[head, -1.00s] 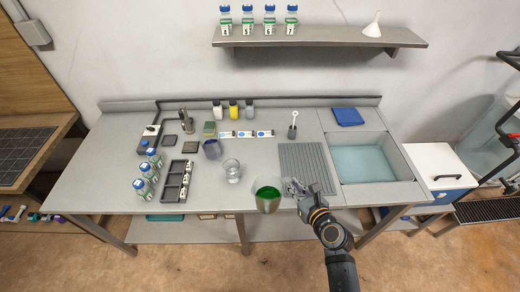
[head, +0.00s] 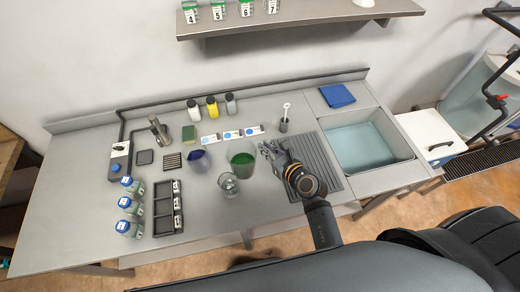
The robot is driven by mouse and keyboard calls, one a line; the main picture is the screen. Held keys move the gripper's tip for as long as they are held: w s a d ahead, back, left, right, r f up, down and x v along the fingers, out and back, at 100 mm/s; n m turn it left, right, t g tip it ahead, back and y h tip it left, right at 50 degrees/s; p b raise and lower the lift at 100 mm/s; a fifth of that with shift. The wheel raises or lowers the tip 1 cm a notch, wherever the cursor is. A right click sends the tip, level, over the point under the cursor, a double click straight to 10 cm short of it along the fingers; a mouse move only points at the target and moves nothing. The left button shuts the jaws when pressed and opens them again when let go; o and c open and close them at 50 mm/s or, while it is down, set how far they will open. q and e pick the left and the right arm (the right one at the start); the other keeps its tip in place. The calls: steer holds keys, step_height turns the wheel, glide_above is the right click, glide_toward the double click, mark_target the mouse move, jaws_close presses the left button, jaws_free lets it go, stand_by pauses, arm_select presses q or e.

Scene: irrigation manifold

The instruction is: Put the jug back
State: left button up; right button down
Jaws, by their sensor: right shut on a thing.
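The jug (head: 242,164) is a clear vessel with green liquid in it. It stands upright at the middle of the counter, left of the ribbed drain area. My right gripper (head: 267,150) is at the jug's right side and is shut on it; the fingers partly hide the grip, which looks to be at the handle side. I cannot tell whether the jug's base touches the counter. My left gripper is not in view.
A clear glass beaker (head: 229,185) stands close in front of the jug, and a vessel with dark blue liquid (head: 199,160) to its left. Blue-and-white cards (head: 231,135) lie behind. The ribbed drainboard (head: 314,165) and sink (head: 368,147) are to the right.

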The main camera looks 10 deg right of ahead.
steer(key=w+d+f+b, duration=0.2)
steer(key=w+f+b, duration=0.1)
steer(key=w+f, duration=0.1)
steer(key=w+d+f+b, duration=0.2)
steer(key=w+f+b, duration=0.2)
steer(key=w+d+f+b, duration=0.3)
steer(key=w+f+b, duration=0.1)
steer(key=f, duration=0.1)
steer(key=shift+d+f, duration=0.1)
steer(key=shift+s+r, duration=0.1)
steer(key=shift+r, duration=0.1)
steer(key=shift+f, duration=0.15)
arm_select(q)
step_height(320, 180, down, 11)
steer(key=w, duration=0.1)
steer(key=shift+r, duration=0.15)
arm_select(e)
steer(key=c, duration=1.4)
jaws_free()
steer(key=shift+c, duration=0.2)
